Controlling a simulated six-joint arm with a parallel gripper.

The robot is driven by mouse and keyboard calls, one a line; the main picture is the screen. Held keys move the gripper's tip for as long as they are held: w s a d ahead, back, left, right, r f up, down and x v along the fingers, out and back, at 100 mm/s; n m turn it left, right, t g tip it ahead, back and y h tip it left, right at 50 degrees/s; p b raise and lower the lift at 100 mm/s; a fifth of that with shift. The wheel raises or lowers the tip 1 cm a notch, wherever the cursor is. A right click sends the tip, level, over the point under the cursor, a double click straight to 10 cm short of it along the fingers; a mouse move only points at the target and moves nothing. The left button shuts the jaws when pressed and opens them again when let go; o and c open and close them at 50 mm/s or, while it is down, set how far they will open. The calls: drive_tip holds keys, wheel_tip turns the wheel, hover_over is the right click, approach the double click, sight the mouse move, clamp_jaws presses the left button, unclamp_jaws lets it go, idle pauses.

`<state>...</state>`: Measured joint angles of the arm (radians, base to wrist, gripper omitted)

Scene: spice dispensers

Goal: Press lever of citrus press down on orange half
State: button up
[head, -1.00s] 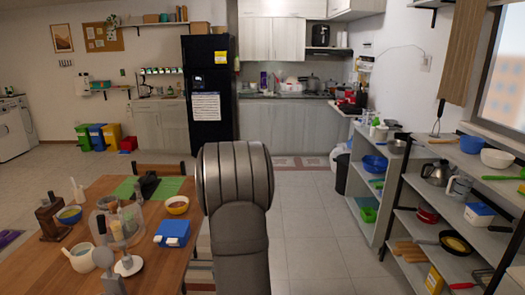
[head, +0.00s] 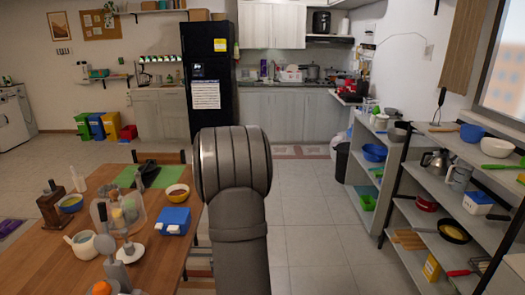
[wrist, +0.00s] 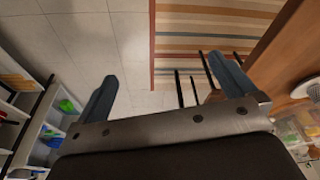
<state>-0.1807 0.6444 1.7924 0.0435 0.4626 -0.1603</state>
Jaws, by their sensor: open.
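A grey upright device (head: 113,266), which looks like the citrus press, stands at the near edge of the wooden table (head: 172,262) in the head view, partly cut off by the frame's bottom. An orange round thing (head: 102,288), possibly the orange half, shows at its base; whether it sits in the press I cannot tell. My gripper (wrist: 162,68) shows in the wrist view, fingers wide apart with nothing between them. It is over floor and rug, with the table to its right. The head view shows my arm but not the gripper. The press is not clear in the wrist view.
An open shelf (head: 420,225) with kitchenware stands at right. The floor between is clear. A striped rug (wrist: 215,35) lies below.

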drive_tip(key=shift+a+r, duration=0.1)
drive_tip(key=shift+a, duration=0.1)
drive_tip(key=c, duration=1.1)
drive_tip(key=w+a+r+m+g+y, duration=0.3)
drive_tip(key=a+m, duration=0.3)
drive_tip(key=a, duration=0.2)
drive_tip(key=w+a+r+m+g+y, duration=0.2)
drive_tip(key=a+m+g+y, duration=0.15)
drive_tip(key=a+m, duration=0.35)
drive_tip(key=shift+c, duration=0.2)
drive_tip(key=w+a+r+m+g+y, duration=0.2)
drive_tip(key=a+r+y, duration=0.2)
drive_tip(key=a+r, duration=0.3)
wheel_tip(320, 180, up, 10)
drive_tip(key=m+g+y, duration=0.1)
drive_tip(key=g+y, duration=0.3)
hover_over(106, 236)
drive_tip(key=w+a, duration=0.3)
drive_tip(key=shift+s, duration=0.25)
drive_tip(key=shift+m, duration=0.3)
